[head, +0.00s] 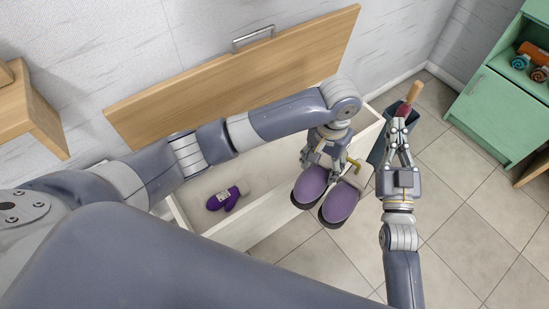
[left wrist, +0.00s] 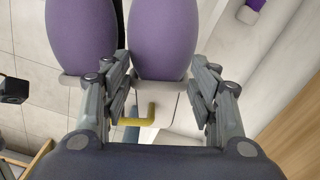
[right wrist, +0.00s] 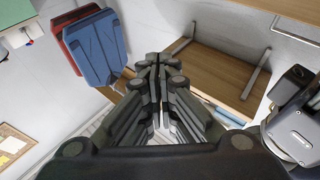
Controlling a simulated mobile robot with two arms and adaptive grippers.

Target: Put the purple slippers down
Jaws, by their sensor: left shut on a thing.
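My right gripper (head: 399,125) points away to the right of the basin. Its fingers (right wrist: 160,65) are together, with nothing visible between them.
A purple mitt-like item (head: 223,199) with a white label lies in the basin. A wooden panel (head: 240,80) with a handle stands behind it. A dark blue bin (head: 378,150) is near my right gripper. A green cabinet (head: 505,105) stands right; floor in front is clear.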

